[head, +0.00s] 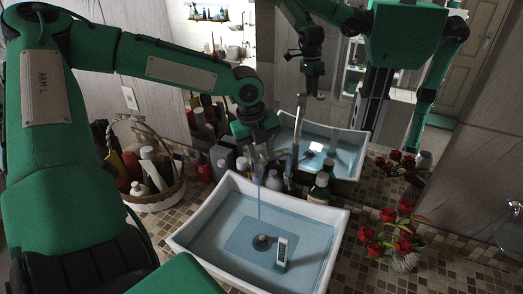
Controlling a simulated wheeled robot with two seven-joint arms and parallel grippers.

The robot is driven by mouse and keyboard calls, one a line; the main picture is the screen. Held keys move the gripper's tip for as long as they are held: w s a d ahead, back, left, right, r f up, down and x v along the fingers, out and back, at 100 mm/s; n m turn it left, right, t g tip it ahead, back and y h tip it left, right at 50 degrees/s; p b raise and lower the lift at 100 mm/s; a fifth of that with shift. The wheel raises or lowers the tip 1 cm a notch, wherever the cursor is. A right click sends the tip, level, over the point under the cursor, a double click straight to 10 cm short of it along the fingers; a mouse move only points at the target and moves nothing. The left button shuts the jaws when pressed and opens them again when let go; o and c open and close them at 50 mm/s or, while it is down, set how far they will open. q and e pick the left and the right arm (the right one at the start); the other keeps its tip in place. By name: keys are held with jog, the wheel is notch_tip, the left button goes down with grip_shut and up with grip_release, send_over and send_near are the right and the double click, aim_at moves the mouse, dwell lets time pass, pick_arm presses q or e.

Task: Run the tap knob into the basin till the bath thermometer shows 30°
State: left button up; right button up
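A white rectangular basin (197,236) holds bluish water. A thin stream falls into it from the tap, whose spout and knob are largely hidden behind my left gripper. A small white bath thermometer (281,252) with a green patch stands in the basin beside a round dark drain piece (261,242). Its reading is too small to make out. My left gripper (262,166) is at the tap, above the basin's back edge. Its fingers point down, and I cannot tell whether they grip the knob. My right gripper does not show directly.
A wicker basket (158,199) of bottles stands left of the basin. Several bottles stand behind it, including a dark one (320,187) at the back right corner. Red flowers in a vase (405,261) stand to the right. A mirror behind reflects the basin and me.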

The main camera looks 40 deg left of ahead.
pick_arm(q)
jog(key=shift+c, duration=0.2)
grip_shut()
jog(key=shift+w+d+n+y, duration=0.2)
jog(key=shift+w+n, duration=0.3)
jog(key=shift+n, duration=1)
jog(key=shift+w+d+n+y, duration=0.1)
jog(key=shift+w+n+y, duration=0.35)
jog(key=shift+n, duration=1.05)
jog(key=shift+w+d+n+y, duration=0.15)
jog(key=shift+w+n, duration=0.45)
jog(key=shift+n, duration=0.9)
jog(key=shift+a, duration=0.1)
jog(key=shift+o, duration=0.2)
grip_release()
